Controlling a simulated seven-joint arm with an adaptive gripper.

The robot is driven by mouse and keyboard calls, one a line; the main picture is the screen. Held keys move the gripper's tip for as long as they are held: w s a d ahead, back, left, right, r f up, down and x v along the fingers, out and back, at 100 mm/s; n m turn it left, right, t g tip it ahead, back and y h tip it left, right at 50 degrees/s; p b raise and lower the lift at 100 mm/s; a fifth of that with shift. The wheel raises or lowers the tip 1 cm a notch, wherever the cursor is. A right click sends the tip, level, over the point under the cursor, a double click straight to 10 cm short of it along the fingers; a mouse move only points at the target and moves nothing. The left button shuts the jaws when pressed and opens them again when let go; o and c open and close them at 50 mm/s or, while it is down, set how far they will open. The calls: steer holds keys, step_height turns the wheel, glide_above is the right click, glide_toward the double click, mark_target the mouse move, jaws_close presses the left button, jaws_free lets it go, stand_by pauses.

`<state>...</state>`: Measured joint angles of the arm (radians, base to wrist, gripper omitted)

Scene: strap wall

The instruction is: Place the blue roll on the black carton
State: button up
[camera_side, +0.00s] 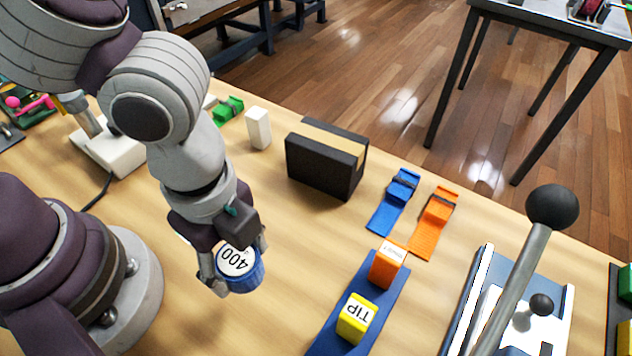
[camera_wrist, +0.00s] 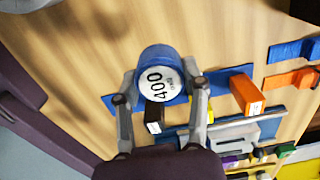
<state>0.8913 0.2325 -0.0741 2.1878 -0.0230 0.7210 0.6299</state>
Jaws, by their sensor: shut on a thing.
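The blue roll (camera_side: 246,278) is a short blue cylinder with a white end face marked 400. My gripper (camera_side: 238,258) is shut on it, with one finger on each side. In the wrist view the roll (camera_wrist: 157,55) sits between the fingertips, its label facing the camera. The roll appears to be above the wooden table, left of the blue tray; its exact height is unclear. The black carton (camera_side: 318,168) is a large black box with a tan strip along its top. It stands on the table behind and to the right of my gripper, apart from the roll.
A blue tray (camera_side: 336,318) holds an orange block (camera_side: 387,268) and a yellow TIP block (camera_side: 354,322). Blue (camera_side: 393,201) and orange (camera_side: 433,222) straps lie right of the carton. A white block (camera_side: 258,128) stands left of it. A tall lever (camera_side: 520,275) rises at right.

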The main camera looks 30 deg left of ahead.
steer(key=w+a+r, duration=0.3)
steer(key=w+a, duration=0.1)
steer(key=a, duration=0.1)
glide_above(310, 130)
steer(key=s, duration=0.1)
steer(key=shift+s+a+r, duration=0.15)
steer(key=shift+r, duration=0.1)
steer(key=shift+w, duration=0.5)
steer(key=shift+w+d+f, duration=0.1)
steer(key=shift+d+f, duration=0.1)
steer(key=shift+f, duration=1.6)
steer(key=shift+f, duration=0.1)
steer(key=o, duration=1.2)
steer(key=shift+c, duration=0.2)
